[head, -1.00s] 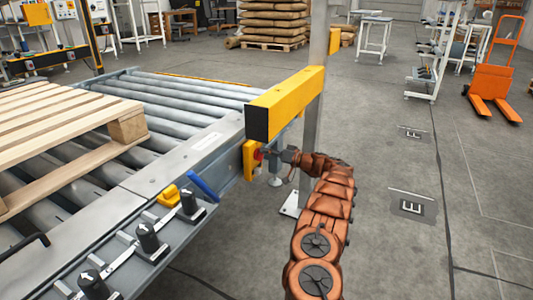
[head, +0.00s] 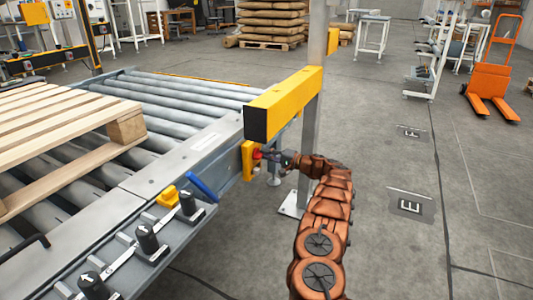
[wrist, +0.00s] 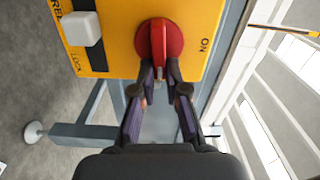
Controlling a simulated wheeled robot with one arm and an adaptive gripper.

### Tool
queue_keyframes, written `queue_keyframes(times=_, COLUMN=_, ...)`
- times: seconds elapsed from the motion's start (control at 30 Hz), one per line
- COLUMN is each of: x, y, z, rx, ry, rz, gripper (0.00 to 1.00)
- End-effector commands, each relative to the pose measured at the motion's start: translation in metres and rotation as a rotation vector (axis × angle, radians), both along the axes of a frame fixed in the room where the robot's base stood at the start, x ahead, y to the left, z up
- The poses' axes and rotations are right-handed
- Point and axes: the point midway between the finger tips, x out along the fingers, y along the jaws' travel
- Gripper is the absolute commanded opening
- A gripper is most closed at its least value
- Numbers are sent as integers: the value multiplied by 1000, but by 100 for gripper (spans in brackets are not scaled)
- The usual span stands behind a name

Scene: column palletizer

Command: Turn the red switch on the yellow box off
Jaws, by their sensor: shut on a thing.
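The yellow box (wrist: 115,20) is mounted at the side of the roller conveyor; it also shows in the head view (head: 248,160). Its red switch (wrist: 172,38) is a round knob with a raised grip bar that stands along the picture's vertical in the wrist view. The word ON is printed to the right of the knob. My gripper (wrist: 160,72) is shut on the lower end of the grip bar, a finger on each side. In the head view my gripper (head: 268,155) reaches the box from the right, and the knob is mostly hidden.
A yellow beam (head: 285,103) on a grey post (head: 310,140) stands just above and behind my gripper. A wooden pallet (head: 125,126) lies on the conveyor rollers (head: 180,95).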

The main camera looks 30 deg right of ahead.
Motion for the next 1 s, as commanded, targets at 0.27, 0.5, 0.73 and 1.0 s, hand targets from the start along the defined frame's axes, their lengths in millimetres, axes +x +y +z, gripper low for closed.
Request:
queue_keyframes(times=0.27, x=0, y=0, z=-3, rx=80, ry=49, rz=0, gripper=0)
queue_keyframes(times=0.5, x=0, y=0, z=-3, rx=99, ry=61, rz=0, gripper=0)
queue_keyframes(times=0.73, x=0, y=0, z=-3, rx=99, ry=61, rz=0, gripper=0)
queue_keyframes(times=1.0, x=0, y=0, z=-3, rx=98, ry=60, rz=0, gripper=34)
